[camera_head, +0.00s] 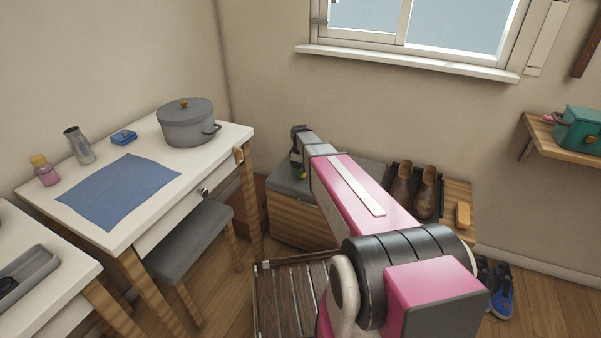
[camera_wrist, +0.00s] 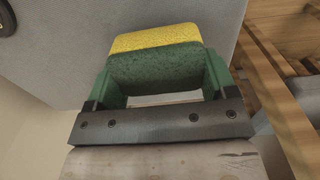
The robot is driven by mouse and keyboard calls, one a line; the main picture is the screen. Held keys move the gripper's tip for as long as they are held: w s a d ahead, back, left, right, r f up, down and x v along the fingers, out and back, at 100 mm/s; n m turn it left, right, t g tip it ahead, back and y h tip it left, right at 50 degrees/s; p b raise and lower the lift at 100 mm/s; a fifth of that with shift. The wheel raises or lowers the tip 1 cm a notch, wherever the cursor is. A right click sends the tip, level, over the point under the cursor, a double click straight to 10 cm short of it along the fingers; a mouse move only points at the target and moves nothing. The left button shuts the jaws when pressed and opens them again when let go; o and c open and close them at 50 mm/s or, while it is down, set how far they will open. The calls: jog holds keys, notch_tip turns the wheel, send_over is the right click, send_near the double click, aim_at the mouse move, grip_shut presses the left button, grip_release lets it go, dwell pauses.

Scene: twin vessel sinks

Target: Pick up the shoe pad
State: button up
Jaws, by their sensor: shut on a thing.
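The shoe pad (camera_wrist: 155,55) is a sponge-like block with a yellow layer and a dark green layer. In the wrist view it sits between the two green fingers of my gripper (camera_wrist: 158,78), which is shut on its ends. In the head view my gripper (camera_head: 298,152) is at the far end of my pink arm, by the grey cushioned bench. The pad is too small and hidden there to make out clearly. The grey cushion top (camera_wrist: 65,45) lies behind the pad in the wrist view; I cannot tell whether they touch.
Brown shoes (camera_head: 413,190) stand on a dark tray on the bench's right end, beside a small wooden block (camera_head: 463,215). Blue shoes (camera_head: 501,290) are on the floor at right. A white table (camera_head: 112,225) with a pot (camera_head: 187,125) and a stool (camera_head: 185,245) stand left.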

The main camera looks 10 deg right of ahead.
notch_tip(320, 180, up, 2)
jog(key=shift+r, duration=0.1)
jog(key=s+a+r, duration=0.6)
jog(key=s+a, duration=0.1)
jog(key=a, duration=0.2)
jog(key=shift+s+r, duration=0.2)
jog(key=shift+s, duration=0.05)
